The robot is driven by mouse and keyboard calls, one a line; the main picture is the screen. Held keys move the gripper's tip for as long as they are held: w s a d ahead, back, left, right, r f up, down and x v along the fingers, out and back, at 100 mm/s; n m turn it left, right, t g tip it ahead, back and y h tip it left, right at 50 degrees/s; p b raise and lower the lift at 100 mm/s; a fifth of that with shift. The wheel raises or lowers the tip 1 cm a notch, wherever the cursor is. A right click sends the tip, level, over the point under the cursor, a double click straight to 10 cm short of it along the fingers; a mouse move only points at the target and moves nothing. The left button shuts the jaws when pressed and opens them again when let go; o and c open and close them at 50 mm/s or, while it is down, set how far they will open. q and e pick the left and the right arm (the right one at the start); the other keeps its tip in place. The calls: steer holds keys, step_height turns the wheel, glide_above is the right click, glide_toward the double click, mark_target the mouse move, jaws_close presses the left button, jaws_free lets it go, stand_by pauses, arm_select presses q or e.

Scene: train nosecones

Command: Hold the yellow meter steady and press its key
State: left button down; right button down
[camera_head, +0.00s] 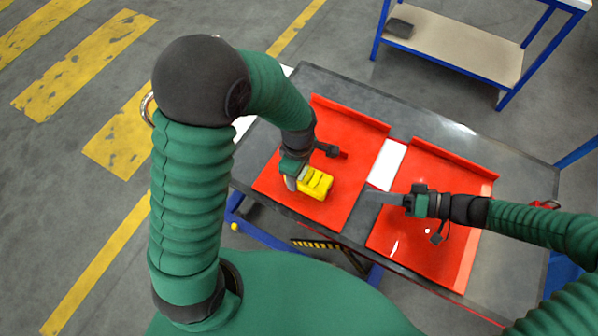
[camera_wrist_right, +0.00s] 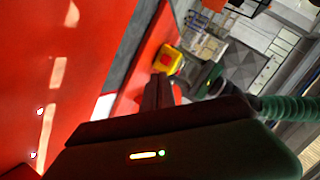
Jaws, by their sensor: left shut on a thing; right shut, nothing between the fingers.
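The yellow meter (camera_head: 315,183) lies on the left red tray (camera_head: 337,200) in the head view. My left gripper (camera_head: 297,180) is shut on the meter at its left end and hides part of it. The meter's key is too small to make out. My right gripper (camera_head: 372,197) is shut and empty, to the right of the meter and apart from it, over the gap between the two trays. In the right wrist view, the yellow meter (camera_wrist_right: 170,60) shows small beyond the dark shut fingers of my right gripper (camera_wrist_right: 158,88).
The right red tray (camera_head: 462,215) lies beneath my right arm. Both trays rest on a dark table (camera_head: 520,178), with a white patch (camera_head: 387,165) between them. A blue-framed bench (camera_head: 470,45) stands behind. The far half of the left tray looks mostly clear.

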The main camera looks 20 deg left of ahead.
mark_target(341, 200)
arm_select(q)
steer(key=shift+f, duration=0.1)
arm_select(e)
steer(key=shift+s+a+f+t+h, duration=0.1)
steer(key=shift+s+t+h, duration=0.15)
steer(key=shift+t+h, duration=0.45)
arm_select(q)
steer(key=shift+s, duration=0.1)
arm_select(e)
steer(key=s+d+f+h, duration=0.1)
steer(key=h, duration=0.1)
steer(key=s+d+f+t+h, duration=0.1)
steer(key=shift+s+h, duration=0.25)
steer(key=shift+h, duration=0.15)
steer(key=a, duration=0.8)
steer(key=shift+w+a, duration=0.25)
steer(key=shift+w, duration=0.1)
steer(key=shift+a, duration=0.45)
steer(key=shift+a, duration=0.25)
stand_by(0.4)
steer(key=shift+d, duration=0.65)
